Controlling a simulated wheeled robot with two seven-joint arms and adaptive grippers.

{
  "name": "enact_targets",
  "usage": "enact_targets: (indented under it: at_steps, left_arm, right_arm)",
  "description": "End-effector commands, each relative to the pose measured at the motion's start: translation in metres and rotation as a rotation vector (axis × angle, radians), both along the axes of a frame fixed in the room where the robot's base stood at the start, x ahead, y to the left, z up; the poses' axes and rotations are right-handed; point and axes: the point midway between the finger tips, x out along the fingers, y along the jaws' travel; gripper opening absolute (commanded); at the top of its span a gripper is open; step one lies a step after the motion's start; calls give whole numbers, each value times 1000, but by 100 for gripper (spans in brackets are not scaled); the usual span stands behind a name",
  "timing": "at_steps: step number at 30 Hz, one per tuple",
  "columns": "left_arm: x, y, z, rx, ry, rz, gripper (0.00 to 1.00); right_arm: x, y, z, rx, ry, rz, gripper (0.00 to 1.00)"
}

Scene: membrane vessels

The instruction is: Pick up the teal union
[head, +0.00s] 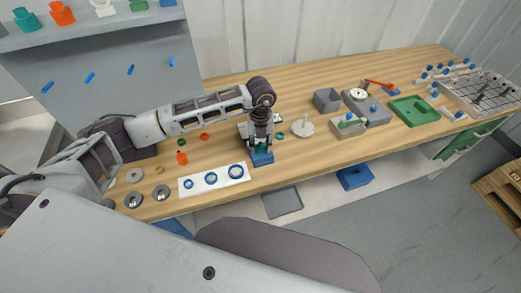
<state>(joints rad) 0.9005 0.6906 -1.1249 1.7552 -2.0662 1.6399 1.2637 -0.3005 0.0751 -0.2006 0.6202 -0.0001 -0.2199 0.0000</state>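My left gripper (261,150) points down over the wooden workbench (310,80), near its front edge. A small teal piece, likely the teal union (263,146), shows between its fingers, just above a blue block (263,159). The fingers hide most of the piece. I cannot tell whether they are closed on it or whether it rests on the block. Another teal fitting (27,20) stands on the shelf at the upper left. My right gripper is not in view.
A white strip with blue rings (213,179) lies left of the gripper. An orange fitting (181,158) and grey discs (162,193) are further left. A pale disc with a post (303,128), a grey box (327,100) and a green tray (413,110) stand to the right.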

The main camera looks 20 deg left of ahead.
Motion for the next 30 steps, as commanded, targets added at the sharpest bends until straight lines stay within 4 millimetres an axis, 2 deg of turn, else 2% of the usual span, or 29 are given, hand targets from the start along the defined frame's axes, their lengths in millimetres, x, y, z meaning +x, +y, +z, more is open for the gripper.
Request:
enact_targets:
  at_steps: [1,7,20,26,30]
  left_arm:
    - [0,0,0,0,0,0,24]
    - [0,0,0,0,0,0,0]
    - [0,0,2,0,0,0,0]
    - [1,0,17,-1,-3,0,0]
    - [1,0,34,-2,-4,-1,0]
  right_arm:
    - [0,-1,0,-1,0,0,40]
    - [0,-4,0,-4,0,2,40]
    - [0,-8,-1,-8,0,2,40]
    - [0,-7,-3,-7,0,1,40]
    - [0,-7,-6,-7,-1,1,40]
